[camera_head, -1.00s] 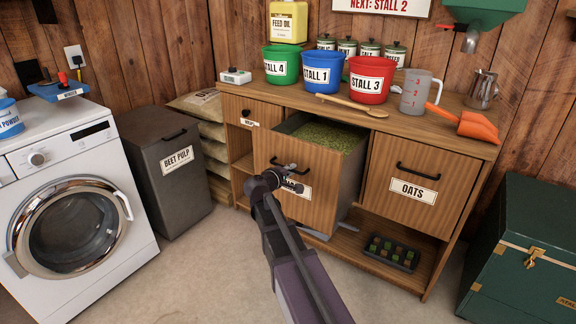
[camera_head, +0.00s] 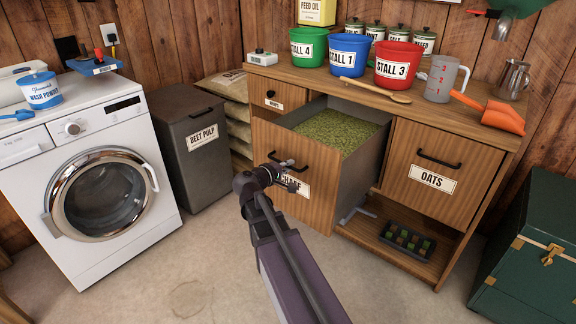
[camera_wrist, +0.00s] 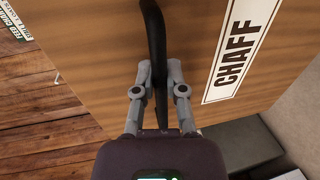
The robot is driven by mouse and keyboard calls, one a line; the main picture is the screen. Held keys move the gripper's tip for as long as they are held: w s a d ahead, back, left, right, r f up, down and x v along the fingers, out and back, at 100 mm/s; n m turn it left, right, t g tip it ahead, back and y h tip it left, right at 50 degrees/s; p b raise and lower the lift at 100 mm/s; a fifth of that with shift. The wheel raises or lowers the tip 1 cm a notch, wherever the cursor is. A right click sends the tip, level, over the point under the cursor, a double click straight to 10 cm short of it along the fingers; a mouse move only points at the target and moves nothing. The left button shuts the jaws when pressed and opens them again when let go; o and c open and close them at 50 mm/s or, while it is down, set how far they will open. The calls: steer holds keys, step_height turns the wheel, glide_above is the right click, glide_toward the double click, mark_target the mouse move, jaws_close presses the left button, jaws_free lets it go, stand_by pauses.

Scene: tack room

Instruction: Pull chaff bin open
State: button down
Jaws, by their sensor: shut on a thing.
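The chaff bin (camera_head: 268,150) is a wooden-fronted drawer in the cabinet, pulled well out and showing green chaff (camera_head: 335,131) inside its grey walls. Its white label reads CHAFF in the wrist view (camera_wrist: 236,55); in the head view my arm hides part of it. My gripper (camera_head: 285,170) is at the drawer front. In the wrist view its two fingers (camera_wrist: 159,88) are shut around the black bar handle (camera_wrist: 155,50), one on each side.
The OATS bin (camera_head: 435,168) is shut to the right. A tray of small blocks (camera_head: 408,241) lies on the lower shelf. Buckets, a wooden spoon (camera_head: 376,90) and an orange scoop (camera_head: 492,112) stand or lie on top. Bare floor (camera_head: 200,275) lies in front.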

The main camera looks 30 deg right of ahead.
steer(key=c, duration=0.7)
jaws_free()
steer(key=shift+d, duration=0.15)
steer(key=shift+s, duration=0.1)
